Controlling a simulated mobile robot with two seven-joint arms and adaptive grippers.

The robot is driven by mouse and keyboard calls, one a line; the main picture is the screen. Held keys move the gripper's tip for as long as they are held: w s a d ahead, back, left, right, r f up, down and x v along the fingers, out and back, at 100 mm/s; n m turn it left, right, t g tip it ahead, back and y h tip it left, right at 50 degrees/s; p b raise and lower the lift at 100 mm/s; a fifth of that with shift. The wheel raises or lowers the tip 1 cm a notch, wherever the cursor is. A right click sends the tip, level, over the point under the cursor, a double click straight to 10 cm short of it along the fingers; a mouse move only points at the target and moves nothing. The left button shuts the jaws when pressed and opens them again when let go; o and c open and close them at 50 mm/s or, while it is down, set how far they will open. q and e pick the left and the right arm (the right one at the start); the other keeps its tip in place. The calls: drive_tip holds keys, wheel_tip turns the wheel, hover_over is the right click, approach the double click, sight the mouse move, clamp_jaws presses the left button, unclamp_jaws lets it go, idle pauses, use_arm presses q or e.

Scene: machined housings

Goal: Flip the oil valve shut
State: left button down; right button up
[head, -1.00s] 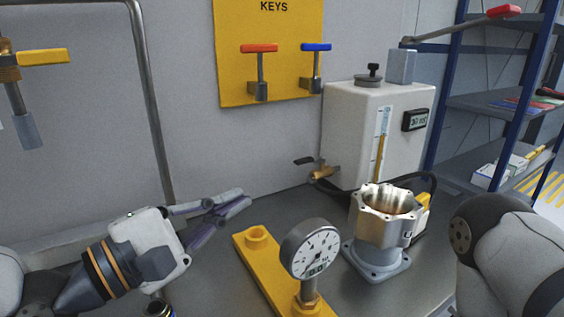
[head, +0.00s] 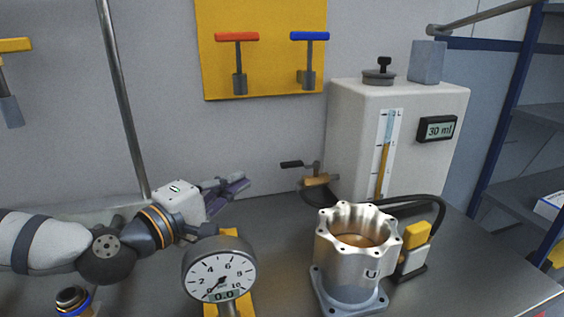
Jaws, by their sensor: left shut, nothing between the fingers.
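The oil valve is a small brass valve (head: 318,182) on the lower left side of the white oil tank (head: 348,125). Its black-tipped lever (head: 296,164) points left, roughly level, above the brass body. My left gripper (head: 240,184) is shut and empty, to the left of the lever and a little lower in the picture, with a clear gap between them. My right gripper is not in view. The tank has a sight gauge (head: 386,155) with amber oil and a display (head: 437,129) reading 30 ml.
A dial gauge (head: 220,270) on a yellow bar stands in front of my left gripper. A machined housing (head: 354,250) stands in front of the tank, with a black hose (head: 425,199) and yellow-topped block (head: 416,236) beside it. A yellow key board (head: 270,75) hangs behind.

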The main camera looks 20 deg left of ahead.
sight(301, 166)
use_arm(q)
drive_tip(key=shift+a, duration=0.2)
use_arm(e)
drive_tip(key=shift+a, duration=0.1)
use_arm(q)
drive_tip(key=b+x, duration=0.1)
drive_tip(key=x, duration=0.9)
drive_tip(key=shift+d, duration=0.15)
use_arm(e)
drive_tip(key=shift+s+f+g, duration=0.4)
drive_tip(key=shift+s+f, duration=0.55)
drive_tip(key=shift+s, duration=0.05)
use_arm(q)
drive_tip(key=shift+b, duration=0.3)
